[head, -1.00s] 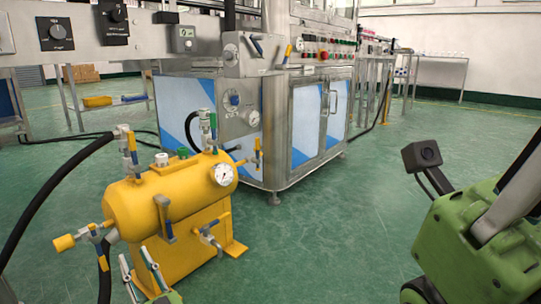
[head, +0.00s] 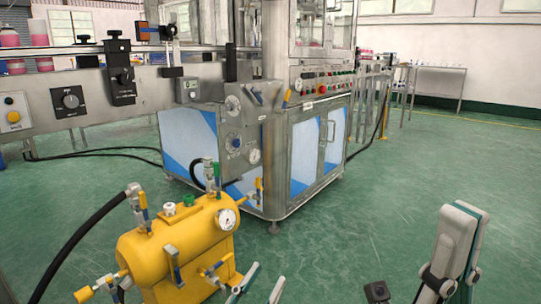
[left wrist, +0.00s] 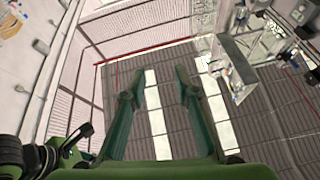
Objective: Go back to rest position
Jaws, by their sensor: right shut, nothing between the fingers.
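My left gripper (head: 262,277) shows at the bottom middle of the head view, in front of the yellow tank's right side. Its two fingers stand apart. In the left wrist view the left gripper (left wrist: 160,76) is open, with nothing between its green fingers. My right gripper (head: 470,212) stands at the lower right of the head view, pointing up over the green floor. Its pale grey fingers are shut together and hold nothing. Both grippers are apart from the machine.
The yellow tank (head: 170,246) with gauge, valves and a black hose (head: 82,235) stands at the lower left. A steel crimping machine (head: 292,165) stands behind, with a conveyor rail (head: 40,100) to the left. Open green floor (head: 365,215) lies between the machine and my right gripper.

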